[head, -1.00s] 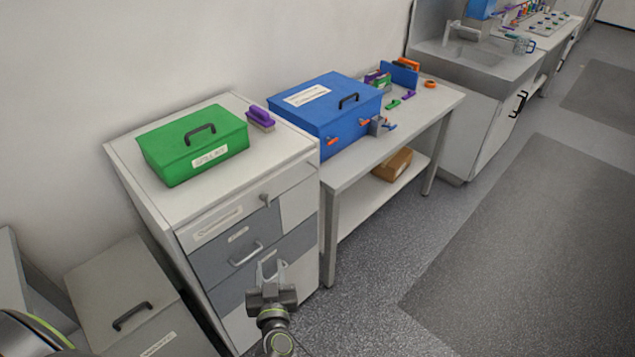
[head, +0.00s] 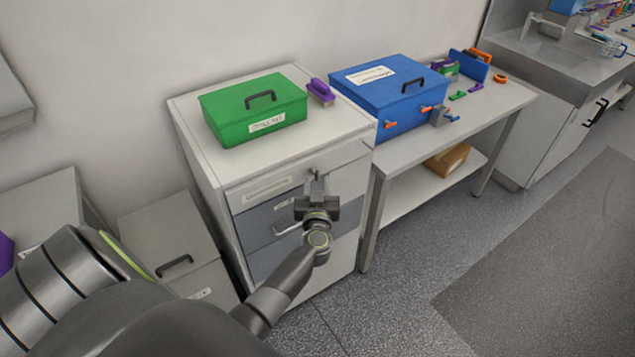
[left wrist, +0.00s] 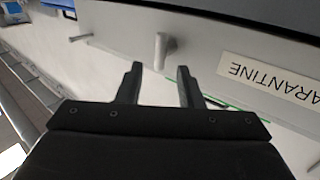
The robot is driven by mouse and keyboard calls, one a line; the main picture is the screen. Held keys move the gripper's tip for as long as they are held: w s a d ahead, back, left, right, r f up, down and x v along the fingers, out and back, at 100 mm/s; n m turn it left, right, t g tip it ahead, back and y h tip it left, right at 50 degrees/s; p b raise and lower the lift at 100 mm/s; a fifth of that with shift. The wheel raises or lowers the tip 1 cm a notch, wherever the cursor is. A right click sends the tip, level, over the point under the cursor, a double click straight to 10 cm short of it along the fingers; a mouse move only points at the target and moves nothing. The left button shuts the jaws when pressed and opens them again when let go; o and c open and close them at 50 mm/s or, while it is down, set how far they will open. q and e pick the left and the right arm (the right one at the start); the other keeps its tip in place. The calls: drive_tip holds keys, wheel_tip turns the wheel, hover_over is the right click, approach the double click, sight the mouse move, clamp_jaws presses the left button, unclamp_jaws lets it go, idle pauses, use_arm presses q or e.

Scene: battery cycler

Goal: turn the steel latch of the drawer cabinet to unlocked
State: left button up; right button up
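The white and grey drawer cabinet (head: 210,200) stands at the middle left. Its small steel latch (head: 313,172) is on the top front panel, partly hidden by my gripper in the head view. In the left wrist view the latch (left wrist: 163,48) sticks out upside down, beside a label ending in "ARANTINE" (left wrist: 268,75). My left gripper (head: 316,184) is in front of the latch. In the left wrist view its two fingers (left wrist: 160,75) are apart, with the latch just past the gap between their tips. I see no contact. My right gripper is not in view.
A green box (head: 255,108) and a purple brush (head: 320,91) are on top of the cabinet. A table with a blue box (head: 385,95) stands to the right. The floor (head: 400,280) at front right is clear.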

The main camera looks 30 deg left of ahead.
sight(316, 173)
use_arm(q)
drive_tip(key=shift+b+x, duration=0.45)
drive_tip(key=shift+x, duration=1)
drive_tip(key=shift+c, duration=0.2)
